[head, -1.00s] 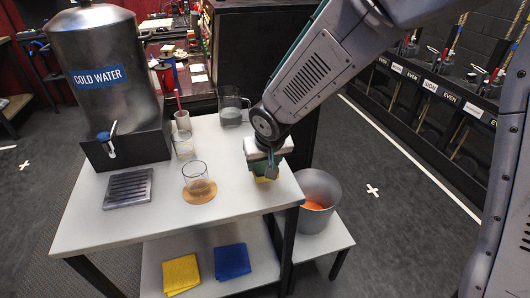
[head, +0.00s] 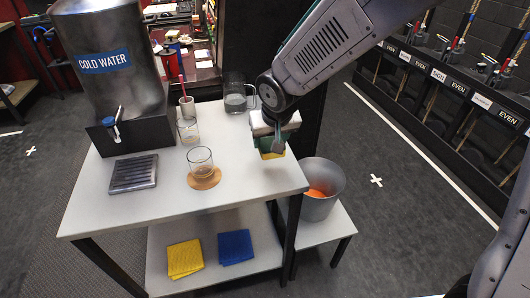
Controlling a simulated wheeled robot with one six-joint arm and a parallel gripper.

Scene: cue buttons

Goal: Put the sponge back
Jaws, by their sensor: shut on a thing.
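My gripper (head: 274,146) is over the right side of the white table (head: 235,190), pointing down. It is shut on a green and yellow sponge (head: 271,154), whose lower part shows beneath the jaws. The sponge's upper part is hidden by the gripper. I cannot tell whether the sponge touches the table top or hangs just above it. A grey bucket (head: 335,187) with something orange inside stands to the right, lower than the table top.
A steel water dispenser (head: 105,62) and a drip tray (head: 134,173) are at the left. A glass (head: 200,160) stands on a round coaster (head: 206,182). A pitcher (head: 235,98) is at the back. Yellow (head: 184,258) and blue (head: 235,247) cloths lie on the lower shelf.

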